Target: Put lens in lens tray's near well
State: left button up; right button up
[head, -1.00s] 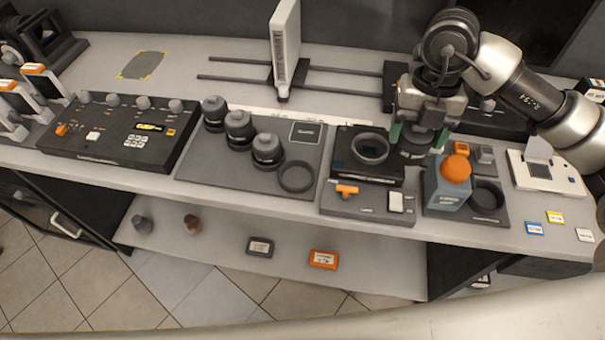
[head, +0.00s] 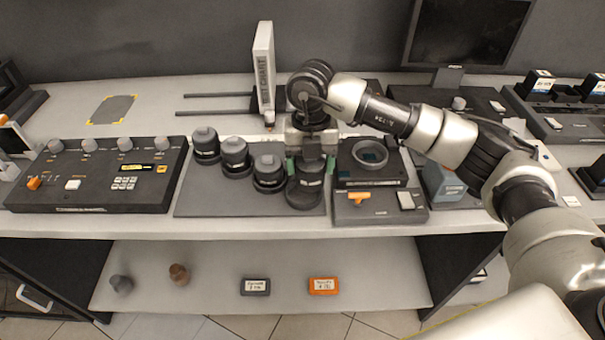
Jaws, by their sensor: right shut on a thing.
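My right gripper (head: 310,167) has its green-tipped fingers on either side of a dark cylindrical lens (head: 305,190) and is shut on it. The lens is upright at the near right corner of the dark grey lens tray (head: 225,203), at the near well. The lens covers that well, and I cannot tell whether it is seated in it or just above it. Three other dark lenses stand in the tray in a diagonal row: one at the back (head: 206,146), one in the middle (head: 235,156) and one nearer (head: 268,172). My left gripper is not in view.
A black unit with a round ring (head: 370,153) stands close right of the lens tray. A control panel (head: 100,175) with knobs lies to the left. An upright white device (head: 264,75) and rails stand behind. A lower shelf (head: 205,268) holds small items.

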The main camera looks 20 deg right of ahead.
aim_at(304, 179)
jog(key=shift+w+a+f, duration=0.35)
jog(key=shift+a, duration=0.25)
notch_tip(304, 179, down, 4)
jog(key=shift+r+p, duration=0.2)
jog(key=shift+p, duration=0.35)
jog(key=shift+f, duration=0.25)
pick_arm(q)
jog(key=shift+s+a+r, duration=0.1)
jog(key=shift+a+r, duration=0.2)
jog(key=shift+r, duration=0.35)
pick_arm(e)
jog(key=shift+f, duration=0.2)
jog(key=o, duration=1.3)
jog(key=shift+c, duration=0.2)
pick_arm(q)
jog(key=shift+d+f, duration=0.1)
pick_arm(e)
jog(key=shift+r, duration=0.1)
